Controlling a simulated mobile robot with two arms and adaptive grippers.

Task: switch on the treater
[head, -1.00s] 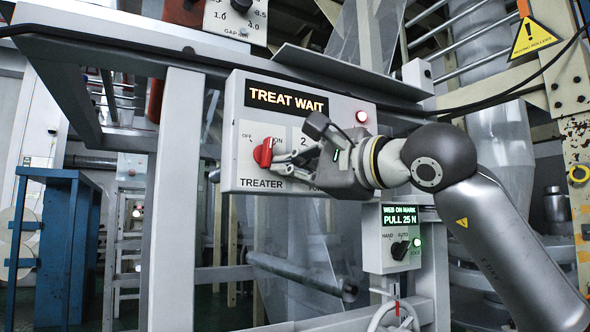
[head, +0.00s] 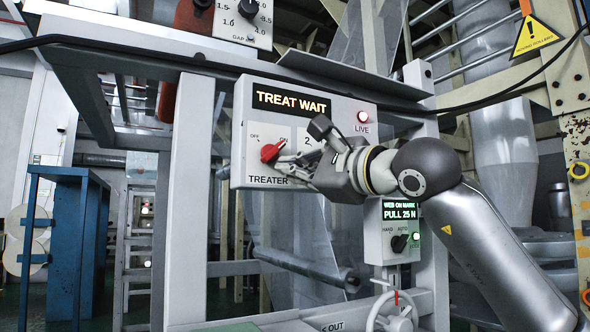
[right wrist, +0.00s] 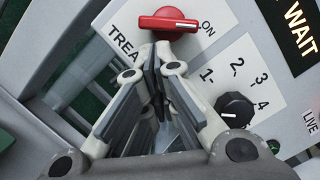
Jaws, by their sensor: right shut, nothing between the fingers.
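The treater box (head: 238,140) is a pale grey panel with a lit "TREAT WAIT" display (head: 291,102). Its red treater knob (head: 272,150) has its handle slanted up and right, toward the ON mark. In the right wrist view the red knob (right wrist: 168,22) has its white line pointing to the ON side. My right gripper (head: 287,161) is shut and empty, its tips just beside the knob at lower right. In the wrist view the gripper's tips (right wrist: 156,60) are just below the knob; I cannot tell whether they touch it. My left gripper is not in view.
A black numbered dial (right wrist: 236,112) sits beside the treater knob, behind my gripper in the head view. A smaller control box (head: 373,251) reading "PULL 25 N" hangs below. Grey frame posts (head: 180,210) stand close by.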

